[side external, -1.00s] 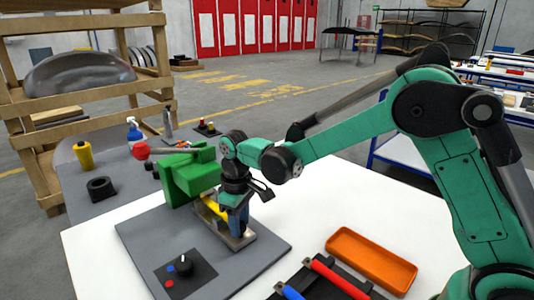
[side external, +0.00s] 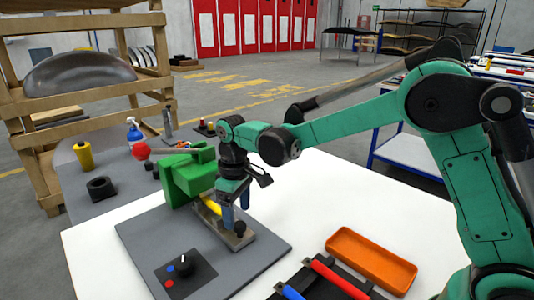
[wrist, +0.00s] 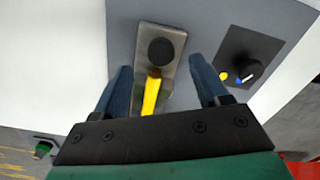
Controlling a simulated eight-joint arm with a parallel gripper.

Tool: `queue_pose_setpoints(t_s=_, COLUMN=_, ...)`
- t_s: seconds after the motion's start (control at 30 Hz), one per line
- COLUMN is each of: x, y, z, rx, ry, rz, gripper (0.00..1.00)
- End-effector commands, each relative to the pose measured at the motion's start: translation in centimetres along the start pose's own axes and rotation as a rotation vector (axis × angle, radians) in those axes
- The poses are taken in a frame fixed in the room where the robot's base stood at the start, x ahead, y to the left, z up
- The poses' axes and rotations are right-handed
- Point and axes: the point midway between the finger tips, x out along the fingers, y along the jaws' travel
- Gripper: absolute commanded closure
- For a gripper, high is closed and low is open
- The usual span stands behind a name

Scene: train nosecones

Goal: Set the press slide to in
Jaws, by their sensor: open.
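The press slide is a metal rail (side external: 220,222) with a yellow strip (side external: 211,205) and a black knob (side external: 240,228) near the rail's end away from the green press body (side external: 188,178). In the wrist view the knob (wrist: 161,51) sits at the far end of the rail (wrist: 176,38), with the yellow strip (wrist: 151,94) running from it toward me. My gripper (side external: 236,206) is open and empty, its blue fingers pointing down above the rail beside the knob. In the wrist view the fingers (wrist: 160,66) stand apart on either side of the rail. Contact with the knob cannot be told.
A grey base plate (side external: 150,235) carries the press and a dial panel (side external: 187,272) with a black dial, red and blue dots. An orange tray (side external: 371,259) and a black holder with red (side external: 338,279) and blue handles lie on the white table at right.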

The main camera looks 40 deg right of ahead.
Motion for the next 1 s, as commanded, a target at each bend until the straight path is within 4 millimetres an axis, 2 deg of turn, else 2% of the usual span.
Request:
queue_pose_setpoints(t_s=0.2, x=-2.5, y=0.0, z=0.0, rx=0.0, ry=0.001, rz=0.001, gripper=0.32)
queue_pose_setpoints(t_s=0.67, x=-3.4, y=0.1, z=0.4, rx=0.013, ry=0.018, rz=0.005, gripper=0.32)
queue_pose_setpoints(t_s=0.77, x=-4.6, y=0.2, z=1.5, rx=0.045, ry=0.066, rz=0.018, gripper=0.32)
queue_pose_setpoints(t_s=1.0, x=-7.6, y=0.3, z=6.5, rx=0.175, ry=0.268, rz=0.064, gripper=0.32)
